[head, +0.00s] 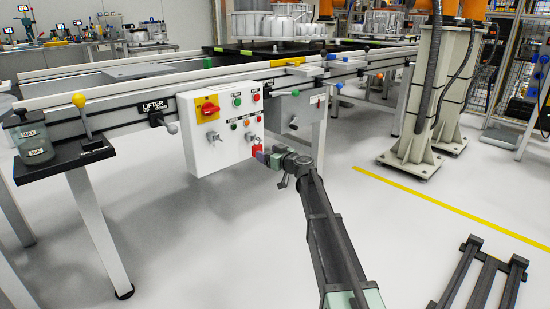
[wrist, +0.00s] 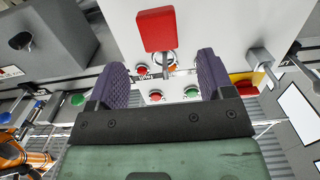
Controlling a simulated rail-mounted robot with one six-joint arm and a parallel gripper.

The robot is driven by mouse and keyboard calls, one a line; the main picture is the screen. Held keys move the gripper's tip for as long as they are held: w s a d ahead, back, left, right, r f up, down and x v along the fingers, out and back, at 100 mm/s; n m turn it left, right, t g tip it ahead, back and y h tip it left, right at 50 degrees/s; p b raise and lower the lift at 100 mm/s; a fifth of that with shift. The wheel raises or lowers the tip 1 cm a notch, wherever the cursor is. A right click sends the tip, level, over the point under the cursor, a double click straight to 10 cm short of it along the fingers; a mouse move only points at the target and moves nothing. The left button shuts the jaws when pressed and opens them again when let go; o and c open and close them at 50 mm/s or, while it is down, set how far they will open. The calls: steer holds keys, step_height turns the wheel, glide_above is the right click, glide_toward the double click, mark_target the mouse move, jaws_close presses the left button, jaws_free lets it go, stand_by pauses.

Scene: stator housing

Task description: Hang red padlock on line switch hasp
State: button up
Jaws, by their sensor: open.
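The red padlock (head: 257,150) is at the lower right of the white control panel (head: 196,153), close to my gripper's tip. In the wrist view, where the panel appears upside down, the padlock (wrist: 156,29) shows its red body with its shackle toward the panel's buttons; what supports it is unclear. My gripper (head: 264,157) is open. In the wrist view its purple fingers (wrist: 163,75) are spread, with the padlock body beyond their tips and nothing visibly gripped. The red-and-yellow line switch (head: 207,108) is at the panel's upper left; its hasp is too small to make out.
The panel carries several buttons (head: 247,122) and a metal lever or knob (head: 213,137). A grey box (head: 297,112) is beside it at right. The conveyor frame (head: 120,90) runs behind. A dark pallet (head: 480,275) lies at lower right. The floor before the panel is mostly clear.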

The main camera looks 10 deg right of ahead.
mark_target(259, 147)
steer(key=x, duration=0.7)
steer(key=shift+s, duration=0.1)
steer(key=c, duration=1.1)
steer(key=shift+o, duration=0.2)
steer(key=shift+s+d+r+p, duration=0.15)
steer(key=shift+s+r+p, duration=0.05)
steer(key=shift+r+p, duration=0.4)
steer(key=shift+s, duration=0.1)
steer(key=shift+v, duration=1.5)
steer(key=shift+f, duration=0.1)
